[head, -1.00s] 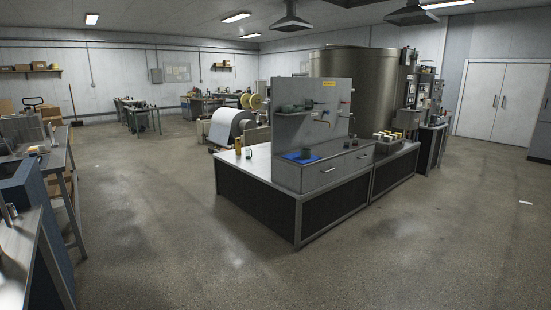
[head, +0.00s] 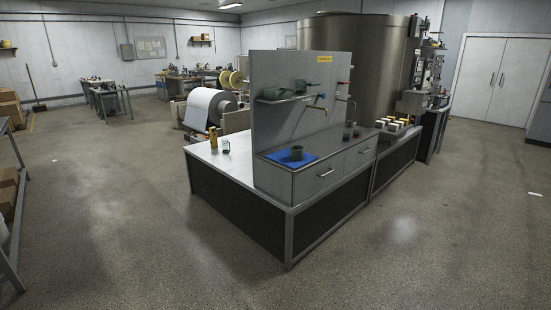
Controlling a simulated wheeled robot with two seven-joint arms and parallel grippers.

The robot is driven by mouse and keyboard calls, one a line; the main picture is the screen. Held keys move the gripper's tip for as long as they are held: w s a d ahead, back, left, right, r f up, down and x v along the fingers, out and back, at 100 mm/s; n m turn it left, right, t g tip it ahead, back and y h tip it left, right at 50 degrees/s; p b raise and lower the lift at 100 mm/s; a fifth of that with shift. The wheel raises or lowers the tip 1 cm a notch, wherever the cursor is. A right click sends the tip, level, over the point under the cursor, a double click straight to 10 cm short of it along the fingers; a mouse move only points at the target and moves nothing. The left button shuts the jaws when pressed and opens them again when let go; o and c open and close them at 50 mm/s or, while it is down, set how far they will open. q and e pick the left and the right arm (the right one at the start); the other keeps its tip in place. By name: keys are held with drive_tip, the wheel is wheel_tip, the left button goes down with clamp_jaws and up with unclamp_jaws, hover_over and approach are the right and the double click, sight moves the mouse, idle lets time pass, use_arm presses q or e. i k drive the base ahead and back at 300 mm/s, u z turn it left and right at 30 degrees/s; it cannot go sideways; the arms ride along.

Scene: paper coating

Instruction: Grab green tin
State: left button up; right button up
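A small dark green item (head: 226,147) stands beside a yellow-brown canister (head: 213,139) on the bench's left end. Neither of my grippers is in view.
A sharp bench corner (head: 290,215) faces me. Open concrete floor (head: 150,220) lies in front and to the left. A shelf rack with boxes (head: 9,190) stands at the left edge.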

sight(297, 153)
drive_tip(key=i, duration=2.9)
drive_tip(key=z, duration=0.7)
